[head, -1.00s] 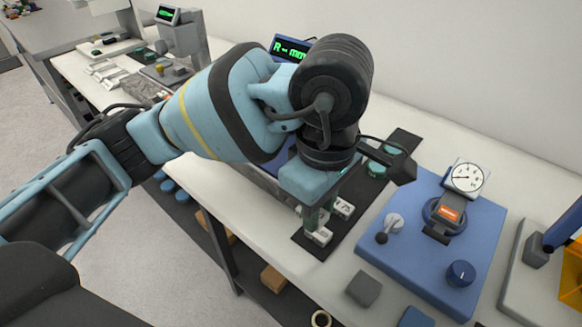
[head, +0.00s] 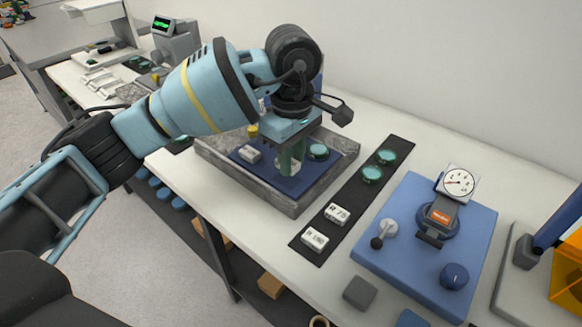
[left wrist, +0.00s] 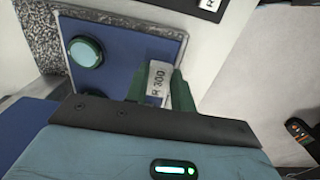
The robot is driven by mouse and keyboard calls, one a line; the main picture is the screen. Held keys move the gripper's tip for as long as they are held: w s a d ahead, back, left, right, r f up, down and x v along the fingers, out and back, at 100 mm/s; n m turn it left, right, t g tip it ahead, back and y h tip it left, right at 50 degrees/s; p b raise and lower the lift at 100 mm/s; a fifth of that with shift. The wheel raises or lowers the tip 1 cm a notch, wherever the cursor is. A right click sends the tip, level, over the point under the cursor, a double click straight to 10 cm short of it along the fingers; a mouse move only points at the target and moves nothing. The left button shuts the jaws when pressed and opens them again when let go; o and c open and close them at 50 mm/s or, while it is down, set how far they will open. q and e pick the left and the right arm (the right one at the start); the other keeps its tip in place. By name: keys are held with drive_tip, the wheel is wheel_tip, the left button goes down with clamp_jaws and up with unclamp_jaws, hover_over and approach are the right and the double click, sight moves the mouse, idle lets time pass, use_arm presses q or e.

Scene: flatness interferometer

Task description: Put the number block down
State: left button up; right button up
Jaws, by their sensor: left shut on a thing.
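My left gripper (head: 289,165) points down over the blue mat (head: 292,186) inside the grey stone-like tray (head: 285,206). It is shut on a white number block (head: 284,166), which reads R 300 in the left wrist view (left wrist: 158,82). The green fingers partly hide the block. I cannot tell whether its underside touches the mat. Another white block (head: 250,153) lies on the mat to the left, and a green-rimmed disc (head: 318,152) lies to the right. My right gripper is not in view.
A black strip (head: 312,225) right of the tray holds two number blocks, R 75 (head: 337,214) and R 150 (head: 314,239), and two green discs (head: 372,174). A blue instrument base with a dial (head: 458,182) stands further right. A grey block (head: 359,292) sits near the front edge.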

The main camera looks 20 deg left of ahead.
use_arm(q)
drive_tip(key=shift+w+a+f, duration=0.15)
drive_tip(key=shift+w+a, duration=0.05)
drive_tip(key=shift+w, duration=0.05)
wheel_tip(320, 180, down, 3)
drive_tip(key=shift+f, duration=0.1)
drive_tip(key=shift+f, duration=0.1)
drive_tip(key=o, duration=1)
drive_tip(key=shift+c, duration=0.2)
wheel_tip(320, 180, up, 12)
drive_tip(key=shift+r, duration=0.1)
